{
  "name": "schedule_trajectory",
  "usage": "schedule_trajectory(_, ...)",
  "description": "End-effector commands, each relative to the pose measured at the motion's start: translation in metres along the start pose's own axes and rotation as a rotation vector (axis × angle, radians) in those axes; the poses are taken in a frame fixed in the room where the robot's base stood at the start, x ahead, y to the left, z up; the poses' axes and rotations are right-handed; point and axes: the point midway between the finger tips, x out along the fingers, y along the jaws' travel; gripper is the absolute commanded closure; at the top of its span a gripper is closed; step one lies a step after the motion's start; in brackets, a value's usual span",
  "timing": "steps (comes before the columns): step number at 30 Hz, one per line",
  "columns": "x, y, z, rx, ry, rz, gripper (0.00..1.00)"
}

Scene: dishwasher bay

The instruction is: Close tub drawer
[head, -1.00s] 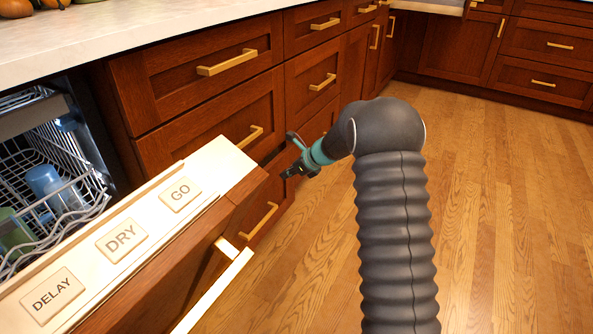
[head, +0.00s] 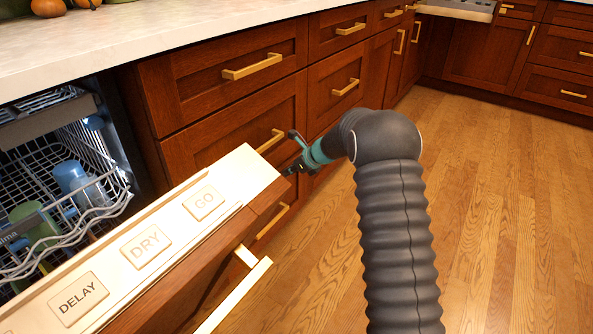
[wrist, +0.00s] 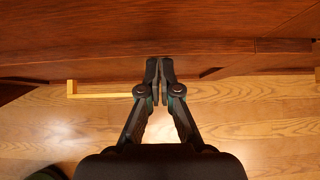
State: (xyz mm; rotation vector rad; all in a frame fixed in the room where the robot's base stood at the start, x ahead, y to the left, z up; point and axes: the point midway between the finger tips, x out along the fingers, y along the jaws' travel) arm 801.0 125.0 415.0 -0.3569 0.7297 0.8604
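The dishwasher's tub drawer or door (head: 165,232) stands open at the lower left of the head view. Its pale top edge carries the DELAY, DRY and GO buttons, and its wooden front has a gold bar handle (head: 237,292). My gripper (head: 290,169) is by the right end of that front, close to its corner; I cannot tell whether it touches. In the wrist view my gripper (wrist: 160,62) has its black fingertips together with nothing visible between them. Dark red wood (wrist: 160,35) lies beyond the tips, and a gold handle (wrist: 100,94) shows at left.
A wire rack (head: 100,205) with a blue cup (head: 75,182) and a green cup (head: 32,222) is inside the dishwasher. Wooden cabinets with gold handles (head: 252,67) run under the pale counter (head: 150,40). The wood floor (head: 510,220) at right is clear.

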Motion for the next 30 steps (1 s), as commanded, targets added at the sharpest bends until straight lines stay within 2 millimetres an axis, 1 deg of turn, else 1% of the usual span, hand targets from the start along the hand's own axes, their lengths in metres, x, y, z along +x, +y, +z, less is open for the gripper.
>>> schedule_trajectory(1,0.004,0.004,0.009,-0.003,0.0,0.004,1.0)
schedule_trajectory(3,0.009,0.006,0.012,-0.002,0.0,0.003,1.0)
schedule_trajectory(12,0.015,0.01,0.017,-0.007,-0.006,0.003,1.0)
schedule_trajectory(17,0.013,0.011,0.015,-0.008,-0.006,0.004,1.0)
schedule_trajectory(20,0.005,0.009,0.008,-0.007,-0.006,0.005,1.0)
schedule_trajectory(25,-0.02,0.0,-0.016,-0.001,-0.001,0.0,1.0)
schedule_trajectory(27,-0.039,-0.001,-0.013,-0.001,-0.002,-0.001,1.0)
schedule_trajectory(30,-0.059,0.0,-0.013,-0.003,0.0,0.0,1.0)
